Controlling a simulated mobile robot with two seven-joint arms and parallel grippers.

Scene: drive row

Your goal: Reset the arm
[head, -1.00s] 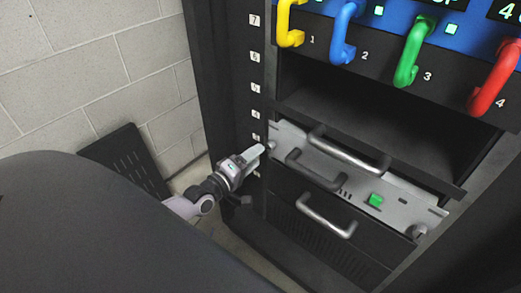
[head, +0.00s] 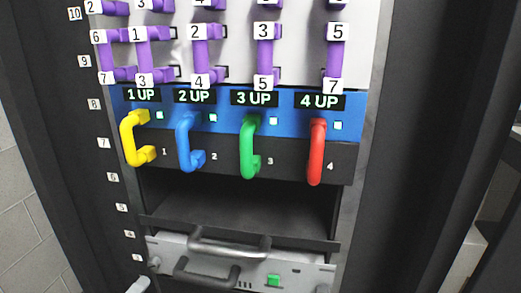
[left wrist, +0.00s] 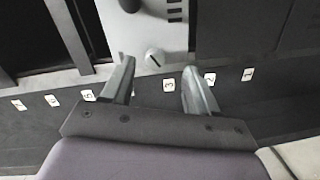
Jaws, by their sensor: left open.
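My left gripper (left wrist: 157,66) is open in the left wrist view, its two fingers apart with nothing held between them. Its fingertips point at a round slotted screw head (left wrist: 154,57) on the end of a grey drive unit (left wrist: 130,25); I cannot tell whether they touch it. In the head view only a pale tip of the left gripper (head: 138,287) shows at the bottom edge, left of the grey drive unit (head: 310,273). The rest of the left arm is out of the head view. My right gripper is not in view.
The dark rack has a numbered left post (head: 115,180). An empty bay (head: 240,205) lies above the drive unit.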

